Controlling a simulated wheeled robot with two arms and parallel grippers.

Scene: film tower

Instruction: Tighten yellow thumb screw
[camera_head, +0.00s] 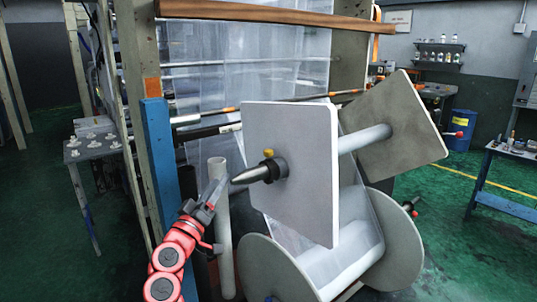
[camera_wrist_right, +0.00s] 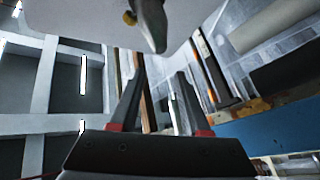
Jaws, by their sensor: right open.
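The yellow thumb screw (camera_head: 268,153) sits on top of a dark collar (camera_head: 272,169) on the pointed shaft (camera_head: 247,176), in front of a white square plate (camera_head: 310,170). In the right wrist view the yellow thumb screw (camera_wrist_right: 129,17) shows at the top, beside the shaft's dark tip (camera_wrist_right: 152,25). My right gripper (camera_head: 217,190) is below and left of the screw, apart from it, near the shaft's tip. In the wrist view its two fingers (camera_wrist_right: 159,66) are apart with nothing between them. My left gripper does not show.
A blue post (camera_head: 158,150) stands left of my right gripper. A pale upright tube (camera_head: 220,230) is close behind it. A large round disc (camera_head: 275,270) with film lies below the square plate. A small grey table (camera_head: 92,147) stands at the left.

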